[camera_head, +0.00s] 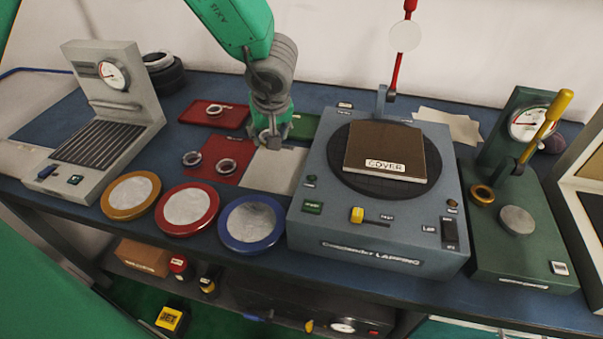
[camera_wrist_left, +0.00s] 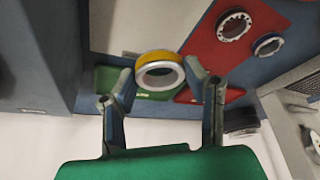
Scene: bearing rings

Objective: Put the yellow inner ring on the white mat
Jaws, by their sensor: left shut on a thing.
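My left gripper (camera_head: 268,138) is over the back part of the white mat (camera_head: 272,180), pointing down. In the left wrist view my left gripper (camera_wrist_left: 162,80) is shut on the yellow inner ring (camera_wrist_left: 157,57), with a finger on each side of it. The ring has a yellow outer band and a pale inside. In the head view the ring is mostly hidden by the fingers. The white mat also shows in the wrist view (camera_wrist_left: 130,28), beyond the ring; I cannot tell the gap between them. My right gripper is not in view.
The lapping machine (camera_head: 375,225) stands close on the right. A blue-rimmed dish (camera_head: 252,244) and other dishes line the front. The white mat's front is bare.

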